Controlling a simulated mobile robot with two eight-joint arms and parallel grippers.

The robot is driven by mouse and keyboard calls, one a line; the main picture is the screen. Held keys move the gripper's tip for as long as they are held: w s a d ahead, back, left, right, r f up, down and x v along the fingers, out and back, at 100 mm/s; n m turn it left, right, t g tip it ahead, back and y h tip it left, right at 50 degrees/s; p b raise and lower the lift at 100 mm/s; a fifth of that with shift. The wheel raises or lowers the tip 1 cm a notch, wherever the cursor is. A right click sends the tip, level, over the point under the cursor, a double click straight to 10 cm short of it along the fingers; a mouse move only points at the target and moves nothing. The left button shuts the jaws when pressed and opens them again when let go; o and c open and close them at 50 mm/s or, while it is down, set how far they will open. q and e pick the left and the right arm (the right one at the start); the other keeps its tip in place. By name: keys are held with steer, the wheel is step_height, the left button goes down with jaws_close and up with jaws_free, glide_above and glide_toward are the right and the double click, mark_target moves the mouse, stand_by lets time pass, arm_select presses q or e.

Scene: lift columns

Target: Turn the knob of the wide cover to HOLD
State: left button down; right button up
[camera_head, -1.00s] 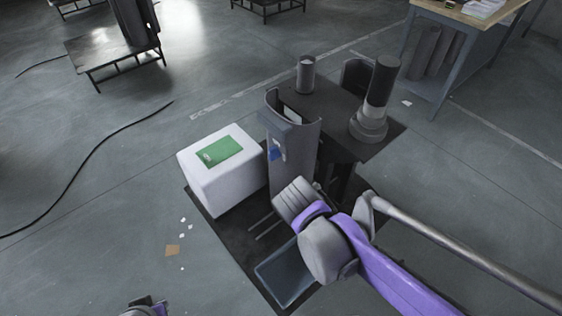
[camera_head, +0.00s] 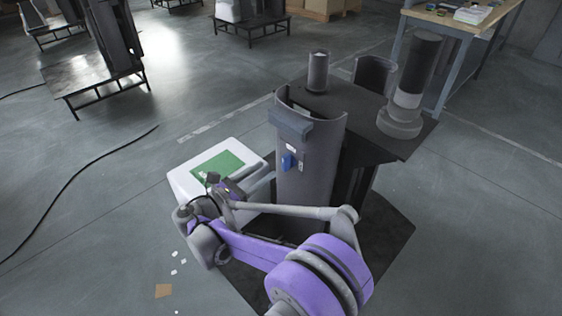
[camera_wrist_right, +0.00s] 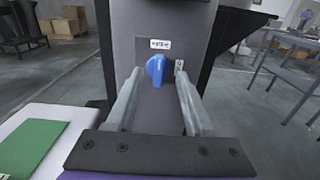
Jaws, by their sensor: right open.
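The wide cover (camera_head: 312,190) is a grey curved shell standing at the front of the dark column stand. Its blue knob (camera_head: 288,161) sits on a small plate on the front. In the right wrist view the knob (camera_wrist_right: 155,68) stands roughly upright, under a white label (camera_wrist_right: 160,44) too small to read and left of a second small label (camera_wrist_right: 179,66). My right gripper (camera_head: 268,181) is left of and just below the knob in the head view. In the wrist view its open fingers (camera_wrist_right: 159,76) frame the knob, with no clear contact. My left gripper is out of view.
A white box with a green top (camera_head: 218,166) stands left of the cover, partly behind my right wrist. A dark cylinder on a stepped grey base (camera_head: 400,122) and a small cylinder (camera_head: 318,72) stand on the platform. A workbench (camera_head: 455,22) is at the back right.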

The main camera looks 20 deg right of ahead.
mark_target(283, 158)
steer(key=b+x, duration=0.1)
steer(key=x, duration=0.7)
jaws_close()
